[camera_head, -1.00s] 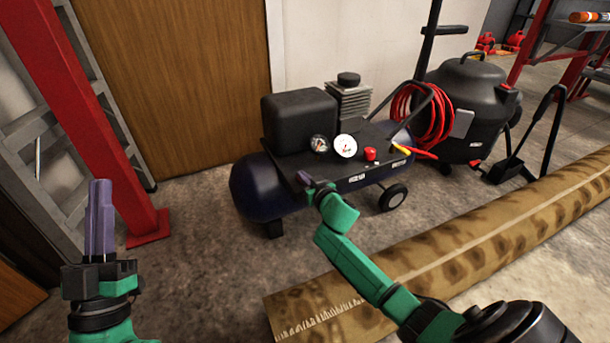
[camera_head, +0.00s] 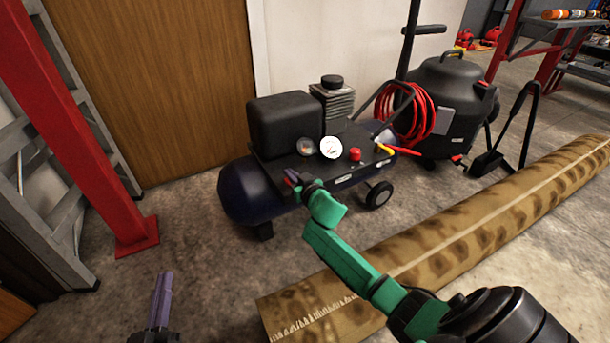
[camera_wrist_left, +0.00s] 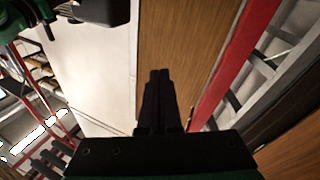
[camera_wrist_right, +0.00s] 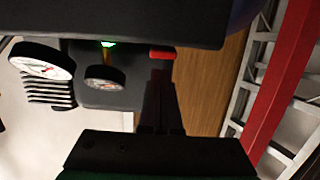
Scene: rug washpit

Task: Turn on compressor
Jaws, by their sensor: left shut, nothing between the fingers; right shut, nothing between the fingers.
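The compressor has a dark blue tank (camera_head: 238,192), a black motor cover (camera_head: 285,122) and two round gauges, the white one (camera_head: 331,147) facing up. A red knob (camera_head: 355,154) sits on its right side. My right gripper (camera_head: 297,183) is shut and empty at the compressor's front left edge, by a small red switch (camera_head: 292,175). In the right wrist view the red switch (camera_wrist_right: 163,52) is just beyond the fingertips; contact is unclear. A small green light (camera_wrist_right: 107,43) glows nearby. My left gripper (camera_head: 162,290) is shut and empty, low over the floor, away from the compressor.
A rolled rug (camera_head: 440,245) lies on the floor in front, below my right arm. A red post (camera_head: 85,130) and grey ladder (camera_head: 45,215) stand at left. A black vacuum (camera_head: 445,105) stands right of the compressor. Floor left of the compressor is clear.

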